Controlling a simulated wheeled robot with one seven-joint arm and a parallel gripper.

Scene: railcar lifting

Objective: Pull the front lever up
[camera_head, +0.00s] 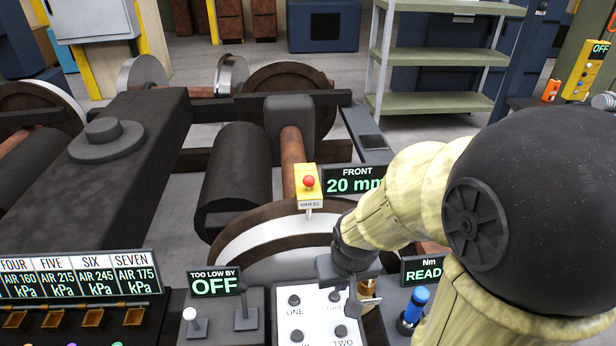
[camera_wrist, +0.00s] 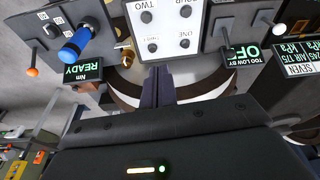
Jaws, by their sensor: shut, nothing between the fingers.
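My gripper (camera_head: 352,308) is shut and empty, hanging over the right side of the white button panel (camera_head: 312,318). In the wrist view, turned upside down, its dark fingers (camera_wrist: 158,72) are together just below the panel's edge. A lever with a white knob (camera_head: 190,315) stands on the dark console left of the panel, apart from my gripper. A dark lever (camera_head: 246,312) stands beside it under the "TOO LOW BY OFF" display (camera_head: 214,282). The wrist view also shows an orange-knobbed lever (camera_wrist: 32,72). I cannot read which lever is the front one.
A "FRONT 20 mm" display (camera_head: 352,180) stands beside a yellow box with a red button (camera_head: 308,182). A blue-handled tool (camera_head: 415,304) stands right of the panel by the "Nm READY" display (camera_head: 422,269). Wheels and a dark frame (camera_head: 130,180) fill the space behind.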

